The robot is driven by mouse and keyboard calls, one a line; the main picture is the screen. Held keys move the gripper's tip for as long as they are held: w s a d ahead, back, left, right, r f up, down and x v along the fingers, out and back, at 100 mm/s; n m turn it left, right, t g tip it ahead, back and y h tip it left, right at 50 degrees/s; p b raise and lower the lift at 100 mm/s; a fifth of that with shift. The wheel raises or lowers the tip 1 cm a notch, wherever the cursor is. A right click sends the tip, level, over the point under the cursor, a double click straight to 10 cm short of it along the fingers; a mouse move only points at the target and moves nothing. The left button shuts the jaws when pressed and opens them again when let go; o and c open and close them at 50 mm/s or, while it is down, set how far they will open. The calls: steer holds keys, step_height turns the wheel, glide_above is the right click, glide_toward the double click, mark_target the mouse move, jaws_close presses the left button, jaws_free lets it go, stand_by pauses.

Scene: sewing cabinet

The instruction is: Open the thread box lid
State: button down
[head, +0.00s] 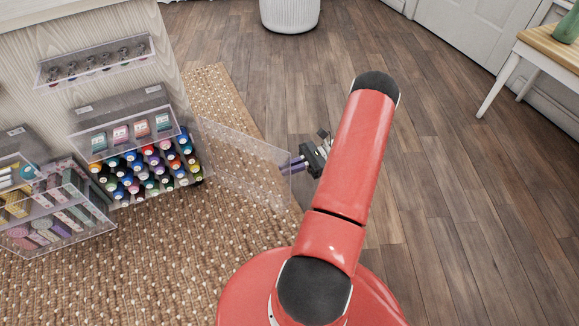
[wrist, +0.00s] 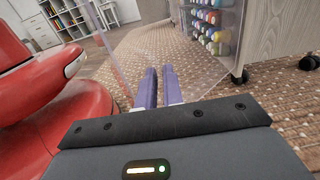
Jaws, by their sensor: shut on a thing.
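The thread box (head: 148,172) is a clear case full of coloured spools on the cabinet front. Its clear lid (head: 238,158) stands swung out to the right, hinged at the box's right side, so the spool front is uncovered. My gripper (head: 289,165), with purple fingers, is at the lid's free outer edge and is shut on it. In the wrist view the two fingers (wrist: 159,75) lie close together, with the clear lid (wrist: 202,78) running from them back toward the spools. The exact contact at the fingertips is hard to see.
A second clear box (head: 55,215) with its own front stands left of the thread box. A clear rack (head: 97,62) of small items is above. A woven rug (head: 150,265) lies below. The wooden floor (head: 440,200) to the right is open, with a side table (head: 545,55) beyond.

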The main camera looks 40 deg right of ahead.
steer(key=shift+w+a, duration=0.25)
steer(key=shift+w, duration=0.05)
steer(key=c, duration=1.5)
jaws_free()
steer(key=shift+c, duration=0.2)
steer(key=shift+s+d, duration=0.15)
steer(key=shift+s, duration=0.05)
steer(key=v, duration=0.7)
steer(key=shift+d, duration=0.35)
steer(key=shift+r, duration=0.1)
